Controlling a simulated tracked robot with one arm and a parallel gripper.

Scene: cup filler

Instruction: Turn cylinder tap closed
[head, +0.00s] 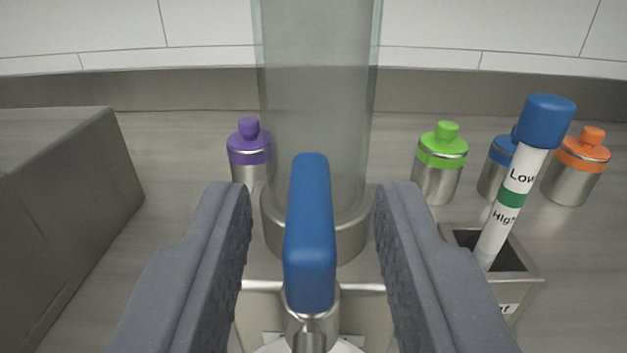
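The blue tap handle (310,235) is in the middle of the head view, on a metal tap stem at the bottom centre. It points away from me, toward the clear cylinder (315,100) that stands upright in a metal base ring (268,222). My gripper (309,205) is open, with one grey finger on each side of the handle. A gap shows between the handle and each finger. The lower part of the tap is cut off by the bottom edge of the view.
A purple-capped bottle (249,150) stands left of the cylinder. Green-capped (440,160), blue-capped (497,165) and orange-capped (577,165) bottles stand right. A Low/High marker tube (515,185) leans in a metal holder (525,270). A grey block (65,210) fills the left side.

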